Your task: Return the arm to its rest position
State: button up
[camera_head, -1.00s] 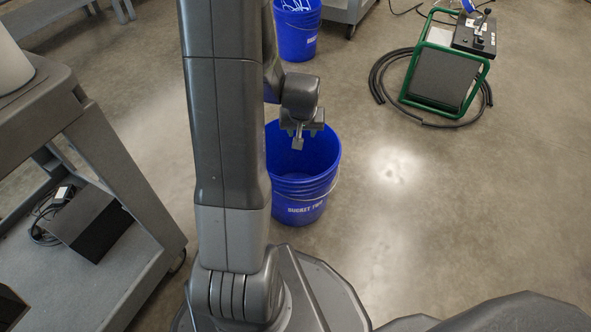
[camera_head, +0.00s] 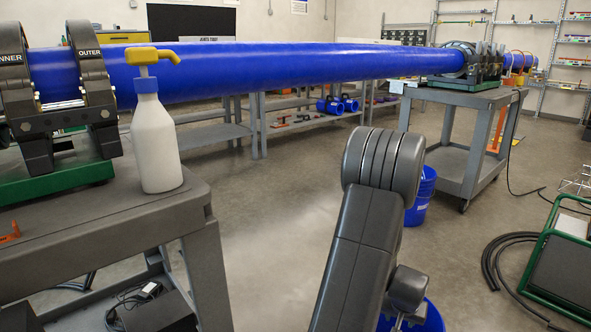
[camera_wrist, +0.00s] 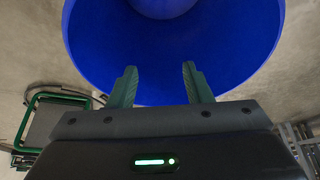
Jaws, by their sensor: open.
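My arm (camera_head: 362,245) rises from the bottom of the head view, and its rounded elbow tops out near the middle. My gripper (camera_wrist: 160,66) shows in the wrist view with its two green fingers apart and nothing between them. It points at a blue bucket (camera_wrist: 262,35), whose opening fills the upper middle of that view. The same bucket (camera_head: 432,318) shows only in part at the bottom edge of the head view, beside and below my wrist. The fingertips are cut off or hidden in the head view.
A grey cart (camera_head: 120,228) stands close at left with a white pump bottle (camera_head: 156,145) and a clamp. A long blue pipe (camera_head: 290,70) spans to a far cart (camera_head: 468,160). A green-framed unit (camera_head: 560,262) and black hose lie at right. Open floor lies between.

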jog(key=shift+w+d+r+p, duration=0.25)
jog(key=shift+w+r+p, duration=0.35)
jog(key=shift+p, duration=0.45)
jog(key=shift+s, duration=0.1)
